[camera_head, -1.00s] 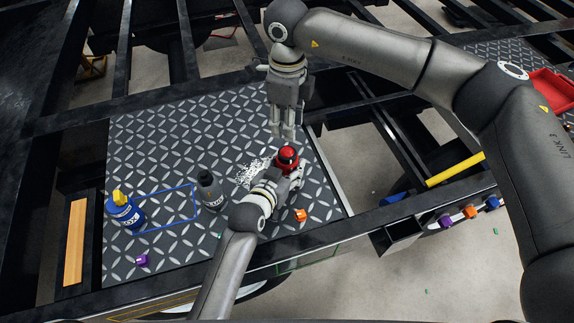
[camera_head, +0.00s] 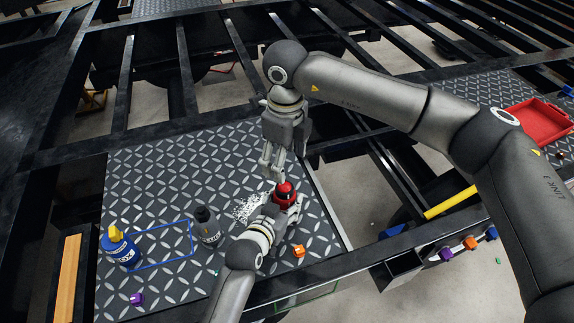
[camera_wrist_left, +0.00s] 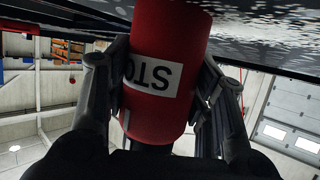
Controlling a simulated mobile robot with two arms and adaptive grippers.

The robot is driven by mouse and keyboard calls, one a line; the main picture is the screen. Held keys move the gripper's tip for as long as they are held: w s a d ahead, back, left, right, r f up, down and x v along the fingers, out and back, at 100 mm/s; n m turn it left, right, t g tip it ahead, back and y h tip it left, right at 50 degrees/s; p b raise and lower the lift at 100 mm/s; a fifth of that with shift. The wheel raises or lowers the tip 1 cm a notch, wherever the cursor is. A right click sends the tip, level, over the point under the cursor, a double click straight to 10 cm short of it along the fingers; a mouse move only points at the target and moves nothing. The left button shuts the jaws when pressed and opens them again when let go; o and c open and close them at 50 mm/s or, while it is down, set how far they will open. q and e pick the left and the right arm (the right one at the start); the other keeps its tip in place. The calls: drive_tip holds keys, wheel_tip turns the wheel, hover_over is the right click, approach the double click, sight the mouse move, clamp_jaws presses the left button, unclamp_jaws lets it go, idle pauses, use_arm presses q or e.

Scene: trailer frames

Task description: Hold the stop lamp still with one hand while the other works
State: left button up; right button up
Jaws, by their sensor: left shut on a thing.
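The red stop lamp (camera_head: 284,194) stands out on the diamond-plate panel in the head view, with a dark spot near its top. My left gripper (camera_head: 270,222) reaches in from the lower left and is shut on it. In the left wrist view the lamp (camera_wrist_left: 165,60) sits between both fingers, its white label with upside-down "STO" lettering showing. My right gripper (camera_head: 272,174) hangs down just behind and left of the lamp's top. Its fingers look close together; whether they are open or shut, or touch the lamp, is unclear.
An orange piece (camera_head: 298,251) and a purple piece (camera_head: 136,299) lie near the front. White speckles (camera_head: 250,208) lie beside the lamp. A red tray (camera_head: 538,118) is far right.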

sight(285, 186)
drive_tip(key=f+m, duration=0.2)
drive_tip(key=f, duration=0.1)
drive_tip(key=f+m, duration=0.2)
drive_tip(key=f, duration=0.2)
drive_tip(key=f+m, duration=0.1)
drive_tip(key=f, duration=0.2)
drive_tip(key=shift+w+f+m+t, duration=0.2)
drive_tip(key=shift+w+m+t, duration=0.05)
drive_tip(key=shift+m+t, duration=0.15)
drive_tip(key=c, duration=1.1)
drive_tip(key=shift+d+n+y, duration=0.1)
drive_tip(key=shift+n+y, duration=0.2)
drive_tip(key=shift+n, duration=0.9)
drive_tip(key=n, duration=0.4)
drive_tip(key=shift+g, duration=0.3)
drive_tip(key=n, duration=0.7)
drive_tip(key=shift+g+y, duration=0.3)
drive_tip(key=shift+g, duration=0.1)
drive_tip(key=o, duration=1.1)
